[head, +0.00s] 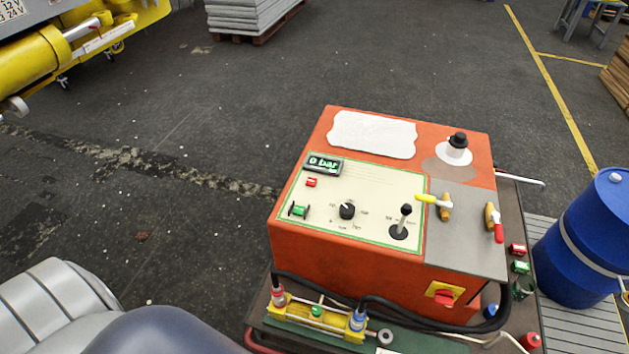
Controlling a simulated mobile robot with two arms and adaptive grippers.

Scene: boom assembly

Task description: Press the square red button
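A small square red button (311,182) sits on the cream control panel (375,186) of an orange machine box (340,254). It lies just below a dark display (323,165) reading "0 bar" and above a green switch (299,210). The button is unobstructed, with nothing touching it. Neither of my grippers is in view.
The panel also carries a black knob (347,210) and a black joystick (402,222). Yellow and red valve levers (494,222) stand to their right. A red switch (444,297) is on the front. A blue barrel (587,245) stands right; the floor left is open.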

